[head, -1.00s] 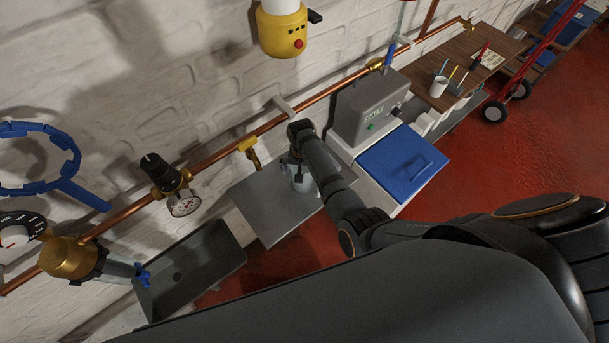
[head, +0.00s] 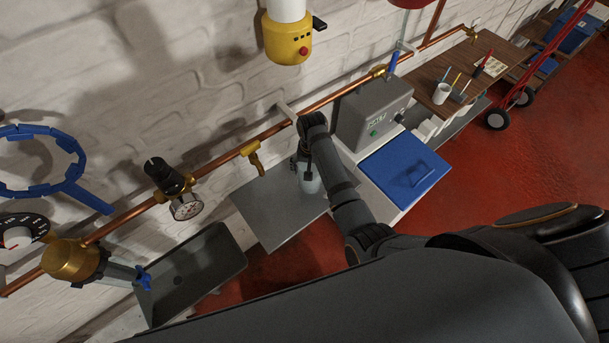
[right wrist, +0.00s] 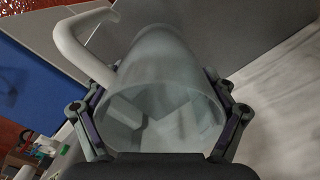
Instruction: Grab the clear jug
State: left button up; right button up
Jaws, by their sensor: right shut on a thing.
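The clear jug (right wrist: 160,100) fills the middle of the right wrist view, a translucent cylinder with a white handle (right wrist: 82,40) on its left side. My right gripper (right wrist: 160,110) has a finger on each side of the jug and is shut on it. In the head view the jug (head: 309,181) shows below my right gripper (head: 303,160), over the grey shelf, partly hidden by my arm. Whether the jug touches the shelf is hard to tell. My left gripper is in no view.
A grey metal shelf (head: 270,205) is under the jug. A grey sink (head: 195,275) lies to the left. A machine with a blue lid (head: 405,172) stands to the right. A copper pipe (head: 225,158) with brass valves runs along the brick wall behind.

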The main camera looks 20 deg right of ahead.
jog(key=s+d+r+b, duration=0.1)
jog(key=s+d+r, duration=0.5)
jog(key=d, duration=0.4)
jog(key=shift+s+d+r+b, duration=0.15)
jog(key=shift+r+b, duration=0.25)
jog(key=shift+r, duration=0.45)
